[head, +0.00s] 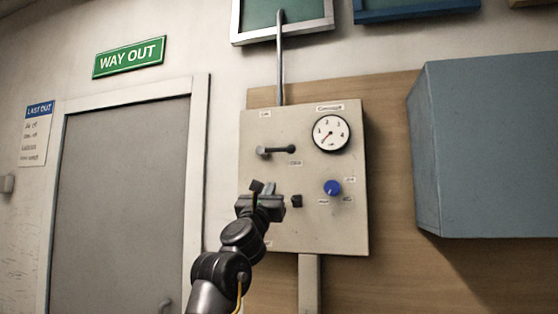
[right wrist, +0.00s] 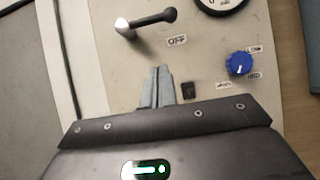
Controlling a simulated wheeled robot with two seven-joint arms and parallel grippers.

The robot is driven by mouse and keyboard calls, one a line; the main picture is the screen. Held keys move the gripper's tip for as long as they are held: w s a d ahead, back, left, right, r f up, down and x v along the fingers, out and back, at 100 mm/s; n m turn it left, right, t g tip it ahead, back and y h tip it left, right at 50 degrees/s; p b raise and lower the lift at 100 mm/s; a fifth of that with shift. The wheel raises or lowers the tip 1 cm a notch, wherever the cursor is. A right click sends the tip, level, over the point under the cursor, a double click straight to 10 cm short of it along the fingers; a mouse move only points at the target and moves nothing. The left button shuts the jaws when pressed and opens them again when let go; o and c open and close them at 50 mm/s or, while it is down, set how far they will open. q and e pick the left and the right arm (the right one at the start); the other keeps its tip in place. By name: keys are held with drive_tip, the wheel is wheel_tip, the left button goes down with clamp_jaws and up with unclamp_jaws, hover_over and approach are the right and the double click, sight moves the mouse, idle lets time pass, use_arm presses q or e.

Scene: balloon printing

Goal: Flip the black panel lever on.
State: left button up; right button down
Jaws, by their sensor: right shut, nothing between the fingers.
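The black panel lever (head: 275,150) is on the upper left of the beige control panel (head: 335,230). It lies nearly horizontal, with a rounded end at the right. In the right wrist view the lever (right wrist: 147,21) shows at the top, above a label reading OFF (right wrist: 176,40). My right gripper (head: 263,187) is in front of the panel, below the lever and apart from it. In the right wrist view its fingers (right wrist: 157,72) are shut together with nothing between them. My left gripper is in neither view.
The panel also bears a round gauge (head: 331,133), a blue knob (head: 332,187) and a small black square part (head: 297,200). A grey pipe (head: 280,60) runs up from its top. A blue-grey cabinet (head: 490,150) juts out at right. A grey door (head: 125,200) is at left.

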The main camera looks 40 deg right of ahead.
sight(277, 150)
drive_tip(key=p+x, duration=0.3)
drive_tip(key=x, duration=0.1)
drive_tip(key=a+r+p+x, duration=0.1)
drive_tip(key=p+x, duration=0.2)
drive_tip(key=x, duration=0.1)
drive_tip(key=s+r+p+x, duration=0.1)
drive_tip(key=p+x, duration=0.3)
drive_tip(key=shift+w+d+r, duration=0.15)
drive_tip(key=shift+w+r, duration=0.05)
drive_tip(key=shift+r, duration=0.2)
